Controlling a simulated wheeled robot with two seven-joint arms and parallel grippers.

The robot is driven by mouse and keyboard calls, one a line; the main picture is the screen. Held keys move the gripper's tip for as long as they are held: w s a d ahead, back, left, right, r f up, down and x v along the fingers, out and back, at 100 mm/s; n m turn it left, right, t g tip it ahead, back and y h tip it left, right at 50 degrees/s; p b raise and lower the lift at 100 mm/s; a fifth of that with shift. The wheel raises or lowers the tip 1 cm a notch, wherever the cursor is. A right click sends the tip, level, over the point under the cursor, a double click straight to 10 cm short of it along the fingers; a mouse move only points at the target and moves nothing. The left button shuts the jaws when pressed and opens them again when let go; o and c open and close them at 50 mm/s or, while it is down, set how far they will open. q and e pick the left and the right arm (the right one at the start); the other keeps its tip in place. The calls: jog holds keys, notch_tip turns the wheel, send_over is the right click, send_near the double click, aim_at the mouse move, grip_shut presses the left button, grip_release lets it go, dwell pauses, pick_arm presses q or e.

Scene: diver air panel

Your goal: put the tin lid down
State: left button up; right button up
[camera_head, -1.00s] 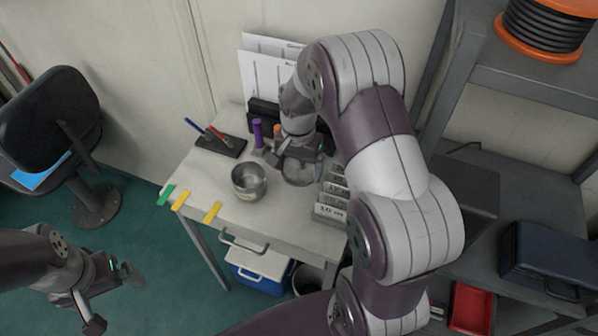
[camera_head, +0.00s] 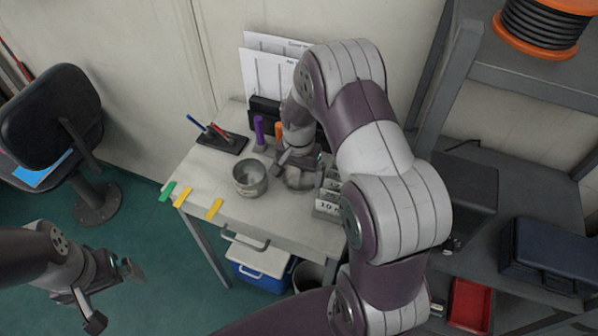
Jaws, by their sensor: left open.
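The open round metal tin (camera_head: 250,178) stands upright on the table, left of my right gripper. The grey metal tin lid (camera_head: 301,181) is just below my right gripper (camera_head: 301,165), which appears shut on it. The arm and gripper partly hide the lid, and I cannot tell whether it touches the tabletop. My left gripper (camera_head: 116,296) is open and empty, low at the left, away from the table.
The table (camera_head: 222,170) has yellow and green tape on its front edge. A black pen stand (camera_head: 224,143), a purple-handled tool (camera_head: 259,132) and numbered blocks (camera_head: 328,207) surround the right gripper. A blue-and-white cooler (camera_head: 259,266) is below; a shelf (camera_head: 515,85) stands right.

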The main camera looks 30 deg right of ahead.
aim_at(299, 179)
notch_tip(299, 179, up, 12)
jog(key=s+a+n, duration=0.4)
jog(key=s+n, duration=0.1)
jog(key=s, duration=0.1)
jog(key=s+a+n+t, duration=0.1)
jog(key=s+a+n, duration=0.2)
jog(key=s+n, duration=0.2)
jog(key=shift+s+a+f+b, duration=0.3)
jog(key=shift+s+a+f, duration=0.1)
jog(key=shift+s, duration=0.75)
